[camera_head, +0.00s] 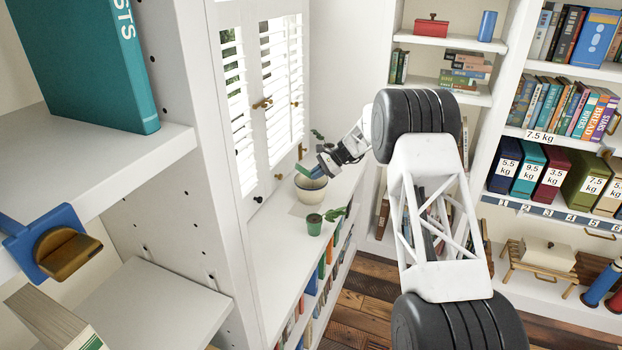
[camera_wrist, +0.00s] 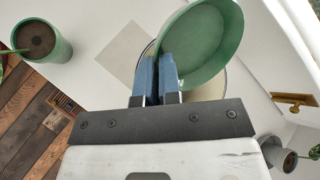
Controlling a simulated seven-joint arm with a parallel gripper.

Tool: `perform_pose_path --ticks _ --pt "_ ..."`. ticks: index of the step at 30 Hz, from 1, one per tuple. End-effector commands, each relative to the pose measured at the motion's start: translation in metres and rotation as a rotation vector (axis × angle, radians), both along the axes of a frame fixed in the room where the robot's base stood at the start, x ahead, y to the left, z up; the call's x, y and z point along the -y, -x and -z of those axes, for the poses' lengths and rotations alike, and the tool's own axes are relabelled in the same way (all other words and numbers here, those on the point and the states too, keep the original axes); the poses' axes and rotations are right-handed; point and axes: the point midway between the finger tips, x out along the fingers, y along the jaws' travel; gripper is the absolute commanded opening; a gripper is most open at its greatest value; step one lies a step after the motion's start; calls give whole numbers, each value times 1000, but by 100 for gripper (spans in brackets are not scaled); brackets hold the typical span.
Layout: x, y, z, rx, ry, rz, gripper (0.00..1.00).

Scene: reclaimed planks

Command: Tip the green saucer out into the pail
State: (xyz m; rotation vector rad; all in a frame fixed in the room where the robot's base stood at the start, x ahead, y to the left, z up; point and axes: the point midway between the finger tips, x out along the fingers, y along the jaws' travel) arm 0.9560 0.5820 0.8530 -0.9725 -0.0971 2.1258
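My gripper (camera_head: 322,166) is above the pail (camera_head: 310,194) on the white counter under the shuttered window. Its two blue fingers (camera_wrist: 158,76) are close together on the near edge of the green saucer (camera_wrist: 204,42). The saucer also shows in the head view (camera_head: 312,172), held tilted over the pail's mouth. The pail is cream with a dark rim. In the wrist view the pail (camera_wrist: 214,88) is mostly hidden behind the saucer. I see nothing loose on the saucer's visible face, and the inside of the pail is mostly hidden.
A green pot (camera_head: 314,226) with dark soil stands on the counter in front of the pail, a leafy plant beside it. A grey pot (camera_wrist: 276,152) shows at the wrist view's lower right. Shutters (camera_head: 281,85) with brass handles rise close behind the pail.

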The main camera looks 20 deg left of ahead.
Motion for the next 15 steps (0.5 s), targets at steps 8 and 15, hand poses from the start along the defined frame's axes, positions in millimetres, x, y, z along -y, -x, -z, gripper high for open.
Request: perform_pose_path --ticks 8,15 --pt "1 -1 -1 -19 -11 0 0" --pt "1 -2 -1 -34 -20 1 0"
